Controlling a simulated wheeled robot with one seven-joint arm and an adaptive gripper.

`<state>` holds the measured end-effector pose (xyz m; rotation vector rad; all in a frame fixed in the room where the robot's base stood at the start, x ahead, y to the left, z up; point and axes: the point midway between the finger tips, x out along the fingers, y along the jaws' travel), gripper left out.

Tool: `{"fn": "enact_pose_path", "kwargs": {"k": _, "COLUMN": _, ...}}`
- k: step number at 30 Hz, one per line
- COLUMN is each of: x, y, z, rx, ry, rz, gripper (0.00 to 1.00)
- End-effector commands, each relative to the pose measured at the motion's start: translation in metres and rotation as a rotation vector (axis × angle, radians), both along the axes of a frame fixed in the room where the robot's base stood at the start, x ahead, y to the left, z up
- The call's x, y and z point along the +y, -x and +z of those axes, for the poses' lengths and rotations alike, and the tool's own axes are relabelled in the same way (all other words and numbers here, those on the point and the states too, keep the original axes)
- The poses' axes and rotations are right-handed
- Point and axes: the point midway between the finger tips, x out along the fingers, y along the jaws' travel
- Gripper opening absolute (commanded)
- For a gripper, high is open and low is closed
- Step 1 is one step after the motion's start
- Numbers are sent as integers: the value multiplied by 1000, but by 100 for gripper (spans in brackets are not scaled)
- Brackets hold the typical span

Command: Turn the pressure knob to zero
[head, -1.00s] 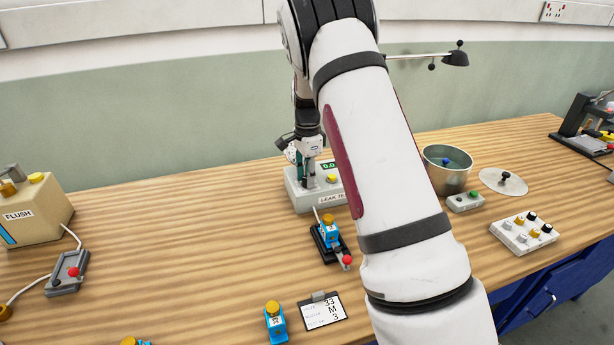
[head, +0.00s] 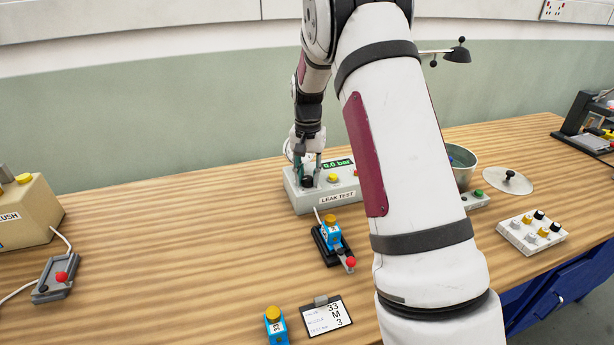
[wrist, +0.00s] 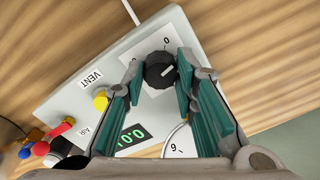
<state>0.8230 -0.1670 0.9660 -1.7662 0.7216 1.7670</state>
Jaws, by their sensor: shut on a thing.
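The pressure knob (wrist: 159,70) is black and round with a white pointer line, on a white scale plate of the grey leak test box (head: 301,203). In the wrist view its line points right and slightly up, and a "0" is printed beyond the knob. My gripper (wrist: 160,72) is shut on the knob, a green-padded finger on each side. In the head view my gripper (head: 309,176) reaches down to the knob (head: 307,182) at the box's left end. The green display (head: 338,164) reads 0.0 bar.
A yellow VENT button (wrist: 100,101) sits beside the knob, with a red-handled AIR lever (wrist: 62,128) farther along. A round gauge (wrist: 176,146) is partly hidden by a finger.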

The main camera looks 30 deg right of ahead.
Motion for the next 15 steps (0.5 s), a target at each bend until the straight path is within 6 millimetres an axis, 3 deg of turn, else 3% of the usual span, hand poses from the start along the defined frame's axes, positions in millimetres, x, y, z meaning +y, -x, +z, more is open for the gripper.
{"fn": "enact_pose_path", "kwargs": {"k": 15, "x": 0, "y": -1, "z": 1, "rx": -4, "ry": 0, "rz": 431, "gripper": 0}}
